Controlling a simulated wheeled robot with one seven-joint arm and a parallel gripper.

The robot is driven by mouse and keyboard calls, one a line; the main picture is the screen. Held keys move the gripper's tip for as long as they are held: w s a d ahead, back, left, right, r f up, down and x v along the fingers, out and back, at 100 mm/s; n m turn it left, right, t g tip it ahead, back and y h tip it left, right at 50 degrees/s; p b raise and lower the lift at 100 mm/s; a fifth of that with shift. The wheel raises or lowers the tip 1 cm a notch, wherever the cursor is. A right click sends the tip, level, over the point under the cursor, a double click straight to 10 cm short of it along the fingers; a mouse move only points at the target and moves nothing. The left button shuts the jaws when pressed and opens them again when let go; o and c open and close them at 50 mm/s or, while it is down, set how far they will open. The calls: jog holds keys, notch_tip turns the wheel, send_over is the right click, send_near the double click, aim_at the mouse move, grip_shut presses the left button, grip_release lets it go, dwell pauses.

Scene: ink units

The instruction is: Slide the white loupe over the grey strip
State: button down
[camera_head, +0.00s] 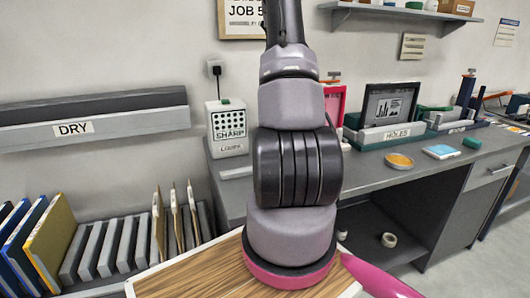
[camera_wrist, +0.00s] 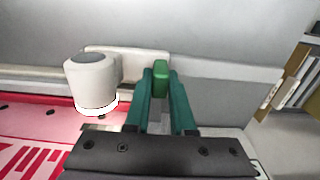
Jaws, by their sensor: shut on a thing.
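The white loupe (camera_wrist: 92,80) is a short upright cylinder with a bright ring at its foot, at left in the wrist view. A pale bracket joins it to a green tab (camera_wrist: 161,67). My gripper (camera_wrist: 162,88), with green fingers, is shut on that tab, to the right of the cylinder. The loupe hangs over or stands at the edge of a red plate (camera_wrist: 40,118) with dark holes and white marks; I cannot tell if it touches. A small greyish patch under the loupe may be the grey strip, largely hidden. In the head view my arm hides the gripper and loupe.
A rack with upright panels (camera_head: 45,240) is at lower left.

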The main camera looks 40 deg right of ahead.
jog(key=shift+d, duration=0.35)
jog(key=c, duration=0.8)
grip_release()
jog(key=shift+o, duration=0.2)
jog(key=shift+r, duration=0.3)
notch_tip(320, 180, up, 10)
jog(key=shift+r, duration=0.15)
